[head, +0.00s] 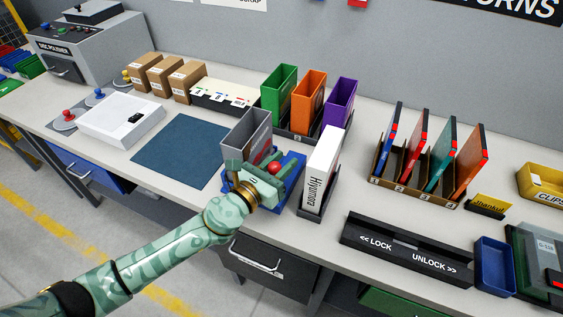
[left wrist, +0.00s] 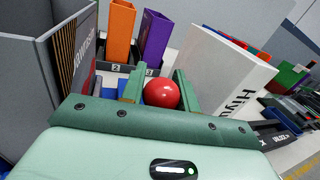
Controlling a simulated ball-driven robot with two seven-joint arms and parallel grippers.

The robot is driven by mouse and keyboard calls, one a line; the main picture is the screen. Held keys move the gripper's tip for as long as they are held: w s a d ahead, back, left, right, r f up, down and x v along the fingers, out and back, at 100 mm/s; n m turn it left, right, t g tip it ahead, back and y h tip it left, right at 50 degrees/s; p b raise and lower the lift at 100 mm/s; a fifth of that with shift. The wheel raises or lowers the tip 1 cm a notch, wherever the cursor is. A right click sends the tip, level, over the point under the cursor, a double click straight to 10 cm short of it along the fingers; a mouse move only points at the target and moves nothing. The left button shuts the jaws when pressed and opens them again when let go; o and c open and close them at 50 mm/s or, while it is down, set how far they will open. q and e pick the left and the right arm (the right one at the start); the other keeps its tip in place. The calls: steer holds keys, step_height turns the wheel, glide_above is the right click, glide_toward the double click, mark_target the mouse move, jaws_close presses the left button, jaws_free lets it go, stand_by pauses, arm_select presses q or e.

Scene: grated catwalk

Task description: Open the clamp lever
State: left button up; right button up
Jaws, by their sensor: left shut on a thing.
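The clamp lever's red ball knob (head: 274,168) shows at my left gripper's fingertips in the head view. My left gripper (head: 270,172) reaches over the blue clamp base (head: 292,180) and is shut on the lever. In the left wrist view the red knob (left wrist: 161,93) sits between the two green fingers of the gripper (left wrist: 160,88). The lever's arm and most of the clamp are hidden behind my gripper. My right gripper is out of view.
A white Hiyumora case (head: 322,165) stands close right of the clamp. Green, orange and purple bins (head: 340,100) stand behind. A blue mat (head: 182,150) lies left. A black LOCK/UNLOCK sign (head: 405,252) and a rack of coloured cases (head: 425,160) are to the right.

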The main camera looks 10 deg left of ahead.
arm_select(q)
steer(key=shift+a+f, duration=0.1)
steer(key=shift+f, duration=0.3)
steer(key=o, duration=0.8)
steer(key=shift+o, duration=0.8)
steer(key=shift+w+r, duration=0.1)
steer(key=shift+r, duration=0.05)
